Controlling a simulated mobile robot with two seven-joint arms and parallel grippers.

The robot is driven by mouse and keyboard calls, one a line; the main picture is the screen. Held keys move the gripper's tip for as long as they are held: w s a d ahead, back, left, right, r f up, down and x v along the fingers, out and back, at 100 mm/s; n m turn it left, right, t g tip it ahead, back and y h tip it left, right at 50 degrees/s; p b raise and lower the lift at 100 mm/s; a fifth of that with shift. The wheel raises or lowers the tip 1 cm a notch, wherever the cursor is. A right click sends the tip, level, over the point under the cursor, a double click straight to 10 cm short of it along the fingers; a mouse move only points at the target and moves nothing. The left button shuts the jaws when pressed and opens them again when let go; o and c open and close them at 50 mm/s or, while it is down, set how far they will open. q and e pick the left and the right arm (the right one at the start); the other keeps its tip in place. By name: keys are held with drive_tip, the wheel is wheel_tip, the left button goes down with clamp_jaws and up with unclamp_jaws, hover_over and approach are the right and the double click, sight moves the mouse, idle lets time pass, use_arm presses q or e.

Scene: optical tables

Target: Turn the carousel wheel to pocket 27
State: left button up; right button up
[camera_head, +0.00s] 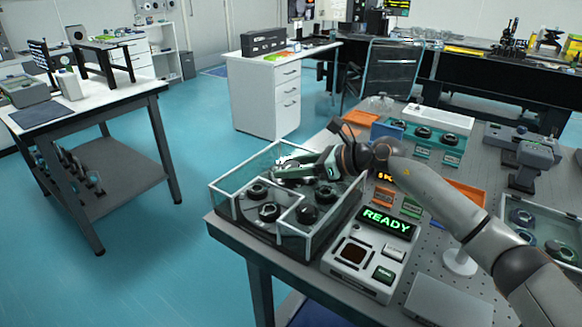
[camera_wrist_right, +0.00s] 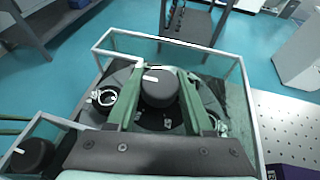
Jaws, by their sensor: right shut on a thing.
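The carousel (camera_head: 262,238) is a glass-walled case on the near left corner of the perforated table, with several dark round holders inside. My right gripper (camera_head: 290,170) reaches over its back part. In the right wrist view, the two green fingers (camera_wrist_right: 160,72) lie on either side of a dark round knob (camera_wrist_right: 158,92) with a white mark on top, and are shut on it. The dark wheel (camera_wrist_right: 208,98) shows around and below the knob, partly hidden by the fingers. No pocket number is readable. My left gripper is not in view.
A control box (camera_head: 368,255) with a green READY display (camera_head: 386,222) stands right of the carousel. The case's glass rim (camera_wrist_right: 170,38) surrounds the fingers. A teal tray (camera_head: 420,142) with dark round parts stands behind my right arm. Blue floor lies left of the table.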

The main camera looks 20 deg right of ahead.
clamp_jaws()
idle(0.6)
